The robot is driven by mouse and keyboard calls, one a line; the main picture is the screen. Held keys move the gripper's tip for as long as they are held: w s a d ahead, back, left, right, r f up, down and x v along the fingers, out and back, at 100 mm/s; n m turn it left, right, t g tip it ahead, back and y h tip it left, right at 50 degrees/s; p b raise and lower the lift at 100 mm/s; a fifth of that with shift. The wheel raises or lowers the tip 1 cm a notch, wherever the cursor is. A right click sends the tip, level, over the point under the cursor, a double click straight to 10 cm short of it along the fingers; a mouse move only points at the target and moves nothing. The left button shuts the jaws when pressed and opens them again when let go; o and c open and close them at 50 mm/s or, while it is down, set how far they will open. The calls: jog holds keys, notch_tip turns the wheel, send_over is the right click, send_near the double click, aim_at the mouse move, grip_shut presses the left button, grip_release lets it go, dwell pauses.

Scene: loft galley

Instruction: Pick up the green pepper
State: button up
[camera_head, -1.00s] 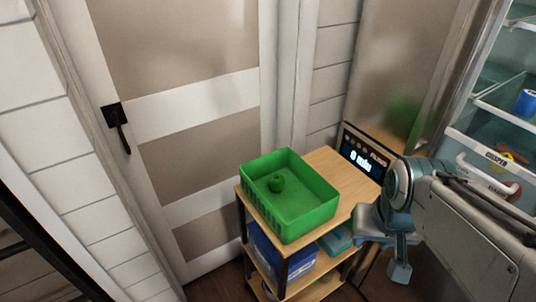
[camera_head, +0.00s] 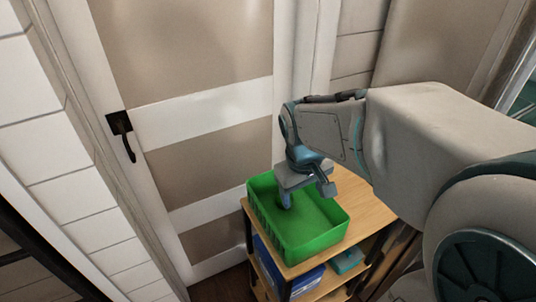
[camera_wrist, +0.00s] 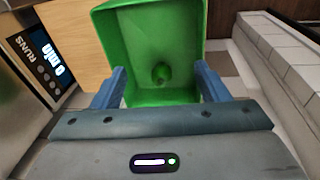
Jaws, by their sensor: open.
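The green pepper (camera_wrist: 161,73) lies inside a green bin, as my wrist view shows, between and beyond my fingers. In the head view my gripper hides it. The green bin (camera_head: 314,245) stands on the top shelf of a wooden cart; its floor and walls also show in the wrist view (camera_wrist: 188,22). My gripper (camera_head: 306,196) is open and empty, pointing down over the bin. In the wrist view its two blue fingers (camera_wrist: 160,88) stand wide apart, with the pepper in the gap between them.
The cart's wooden top (camera_head: 365,212) has bare room to the right of the bin. A blue box (camera_head: 290,280) and a teal container (camera_head: 347,261) sit on the shelf below. A door with a black handle (camera_head: 122,135) stands behind. A panel with a lit display (camera_wrist: 48,58) shows in the wrist view.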

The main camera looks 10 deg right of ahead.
jog(key=w+f+n+g+p, duration=0.15)
jog(key=w+n, duration=0.25)
jog(key=w, duration=0.4)
jog(key=n+p, duration=0.3)
send_over(279, 201)
jog(key=w+d, duration=0.1)
jog(key=w, duration=0.1)
notch_tip(279, 201, down, 4)
jog(key=shift+g, duration=0.35)
jog(key=f, duration=0.8)
jog(key=shift+s+d+f, duration=0.2)
jog(key=shift+s+d, duration=0.15)
jog(key=shift+w+d+f+p, duration=0.1)
jog(key=shift+f+p, duration=0.35)
jog(key=shift+f, duration=2.15)
jog(key=shift+c, duration=0.3)
jog(key=c, duration=1)
